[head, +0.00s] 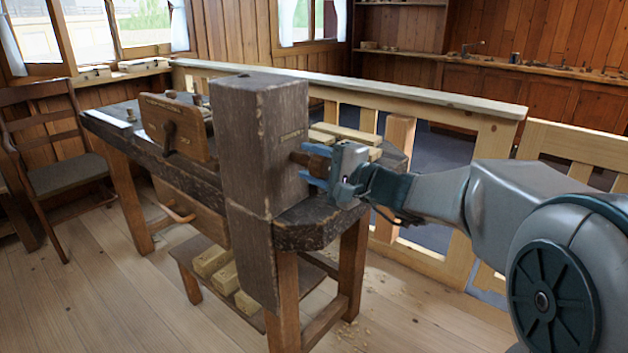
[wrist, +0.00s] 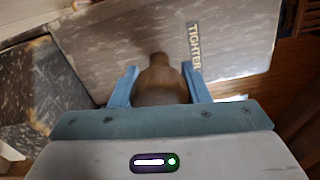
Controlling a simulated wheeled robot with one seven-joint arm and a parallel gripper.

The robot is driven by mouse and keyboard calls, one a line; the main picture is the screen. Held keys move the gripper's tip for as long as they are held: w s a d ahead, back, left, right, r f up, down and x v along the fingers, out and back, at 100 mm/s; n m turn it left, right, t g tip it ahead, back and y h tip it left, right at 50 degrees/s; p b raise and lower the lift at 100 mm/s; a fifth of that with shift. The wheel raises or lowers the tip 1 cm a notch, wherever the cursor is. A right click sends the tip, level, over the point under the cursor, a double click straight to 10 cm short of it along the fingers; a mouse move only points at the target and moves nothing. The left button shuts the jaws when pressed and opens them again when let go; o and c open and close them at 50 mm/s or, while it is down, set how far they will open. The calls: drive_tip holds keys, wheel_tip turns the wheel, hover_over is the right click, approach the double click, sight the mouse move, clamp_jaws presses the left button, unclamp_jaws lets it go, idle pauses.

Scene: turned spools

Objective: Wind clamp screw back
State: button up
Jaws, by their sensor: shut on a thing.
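A dark wooden workbench (head: 190,178) carries a tall dark block (head: 262,130) at its near end. A brown turned clamp screw handle (head: 314,157) sticks out from the right face of the block. My gripper (head: 318,166) reaches in from the right and is shut on the handle. In the wrist view, the blue fingers (wrist: 158,88) sit on both sides of the brown handle (wrist: 160,80), whose narrow neck meets the block face. The block face (wrist: 120,50) carries a label reading "TIGHTER" (wrist: 194,46). The screw thread is not visible.
Pale wood pieces (head: 345,135) lie on the bench behind my gripper. A wooden railing (head: 400,95) runs behind the bench. Several pale blocks (head: 222,270) rest on the low shelf. A chair (head: 65,160) stands at left. The floor in front is mostly clear.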

drive_tip(key=shift+r+n+b, duration=0.25)
drive_tip(key=shift+n+b, duration=0.15)
drive_tip(key=shift+b, duration=0.1)
drive_tip(key=o, duration=1)
drive_tip(key=shift+w+a+f, duration=0.1)
drive_tip(key=shift+w+a, duration=0.05)
drive_tip(key=shift+f, duration=0.1)
drive_tip(key=shift+d, duration=0.25)
drive_tip(key=p+v, duration=0.1)
drive_tip(key=v, duration=1.2)
drive_tip(key=shift+s+d, duration=0.1)
drive_tip(key=shift+s, duration=0.2)
drive_tip(key=shift+p, duration=0.3)
